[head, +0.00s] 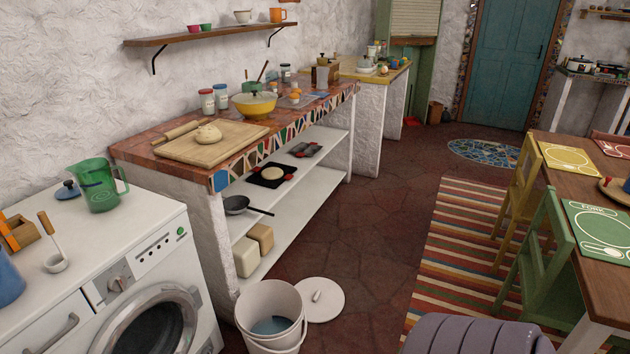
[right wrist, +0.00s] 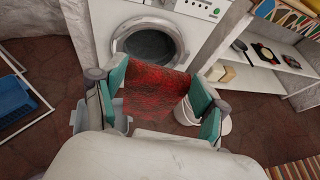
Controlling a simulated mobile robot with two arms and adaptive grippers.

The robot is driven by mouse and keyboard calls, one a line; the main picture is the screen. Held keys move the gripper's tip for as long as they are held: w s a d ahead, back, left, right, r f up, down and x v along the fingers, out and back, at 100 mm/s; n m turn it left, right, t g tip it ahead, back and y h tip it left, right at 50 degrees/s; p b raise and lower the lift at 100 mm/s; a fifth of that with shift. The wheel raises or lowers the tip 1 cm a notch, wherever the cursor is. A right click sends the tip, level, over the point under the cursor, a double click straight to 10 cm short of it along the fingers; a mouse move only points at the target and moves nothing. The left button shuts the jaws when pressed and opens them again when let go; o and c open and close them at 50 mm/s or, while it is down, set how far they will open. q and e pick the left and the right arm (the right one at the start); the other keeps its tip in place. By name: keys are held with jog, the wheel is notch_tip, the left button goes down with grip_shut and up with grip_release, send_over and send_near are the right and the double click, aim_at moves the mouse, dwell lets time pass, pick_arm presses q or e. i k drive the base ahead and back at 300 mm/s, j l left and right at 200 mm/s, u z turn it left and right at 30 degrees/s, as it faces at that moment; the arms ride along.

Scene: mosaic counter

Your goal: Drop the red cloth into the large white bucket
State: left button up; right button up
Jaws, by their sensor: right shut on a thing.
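The large white bucket (head: 253,305) stands upright on the floor in front of the white washing machine, at the bottom of the head view. Something bluish lies at its bottom. In the right wrist view, my right gripper (right wrist: 158,86) is shut on the red cloth (right wrist: 150,100), which hangs between its two teal fingers. The bucket (right wrist: 186,113) shows there behind the cloth and the right-hand finger, which hide part of it. The cloth and my right gripper are not visible in the head view. My left gripper is in neither view.
The bucket's round white lid (head: 320,298) lies on the floor beside it. The washing machine (head: 165,255) and a shelved mosaic counter (head: 300,200) line the left. A blue basket (right wrist: 14,100) sits in a white rack in the wrist view. Stone floor right of the lid is clear.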

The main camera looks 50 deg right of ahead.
aim_at(281, 331)
jog(key=l, duration=0.4)
jog(key=i+l+z, duration=0.1)
jog(key=l, duration=0.3)
jog(key=i+l, duration=0.1)
jog(key=l, duration=0.35)
jog(key=l+z, duration=0.15)
jog(key=l, duration=0.25)
jog(key=i, duration=0.05)
